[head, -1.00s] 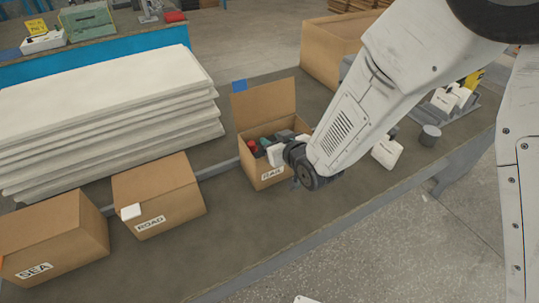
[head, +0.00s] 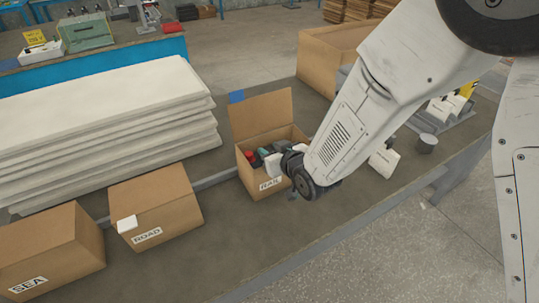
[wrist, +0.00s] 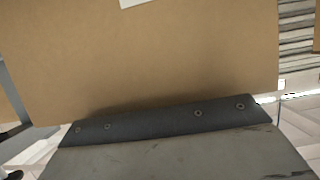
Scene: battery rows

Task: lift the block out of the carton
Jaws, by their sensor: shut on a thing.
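The open carton (head: 261,184), labelled RAIL, stands on the bench with its back flap up. Inside show a red item (head: 250,155), a dark green one and a grey block (head: 285,135). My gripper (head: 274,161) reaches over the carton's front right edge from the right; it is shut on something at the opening. My wrist and the carton wall hide the jaws, so I cannot tell clearly which item is held. In the wrist view a brown cardboard panel (wrist: 150,60) fills most of the picture, with dark bolted metal (wrist: 165,118) close below it.
Closed cartons labelled ROAD (head: 160,205) and SEA (head: 50,245) stand to the left. White sheets (head: 100,120) are stacked behind. A larger carton (head: 325,65) stands behind right. White units (head: 384,161) and a grey cylinder (head: 426,144) lie right of my arm.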

